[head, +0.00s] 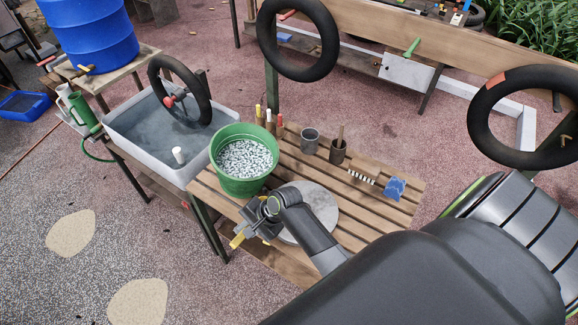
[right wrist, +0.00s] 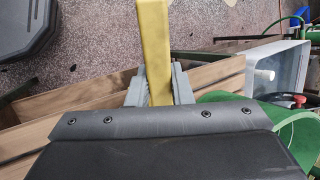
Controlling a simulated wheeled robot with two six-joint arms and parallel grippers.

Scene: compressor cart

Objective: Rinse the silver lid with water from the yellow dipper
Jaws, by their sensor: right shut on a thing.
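The silver lid (head: 322,205) looks like a round grey disc lying flat on the slatted wooden table, partly covered by my right arm. My right gripper (head: 258,222) is at the table's front left edge, just left of the lid and in front of the green tub. It is shut on the yellow dipper (head: 238,241); in the right wrist view the dipper's flat yellow bar (right wrist: 154,30) stands between the two grey fingers (right wrist: 156,88). The dipper's cup cannot be made out. My left gripper is not in view.
The green tub (head: 218,174) full of pale pieces stands behind my gripper. A grey-white water basin (head: 130,145) with a black wheel is at left. A grey cup (head: 310,141), a dark cup with a stick (head: 338,154) and a blue brush (head: 395,188) stand on the table (head: 358,215).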

